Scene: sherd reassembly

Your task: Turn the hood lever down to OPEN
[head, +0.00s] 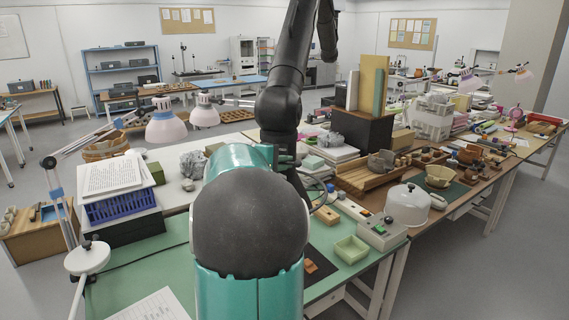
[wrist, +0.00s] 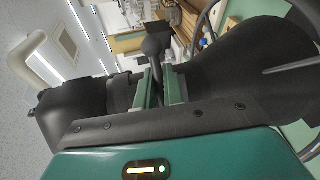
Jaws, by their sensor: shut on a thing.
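My gripper (wrist: 159,86) shows in the wrist view, its two green-padded fingers close together on a thin dark stem. The stem belongs to a dark lever (wrist: 153,47) with a round ball end, which stands out beyond the fingertips. The gripper is shut on this lever. The lever's base and any OPEN mark are hidden, so I cannot tell its setting. In the head view my arm covers the gripper and the lever. I cannot make out the hood for certain in either view.
In the head view a green mat (head: 150,262) covers the near bench. A control box (head: 382,232), a pale green tray (head: 351,249) and a white dome (head: 408,204) stand right of my arm. A blue basket (head: 122,205) and lamp (head: 167,126) are at left. The floor behind is open.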

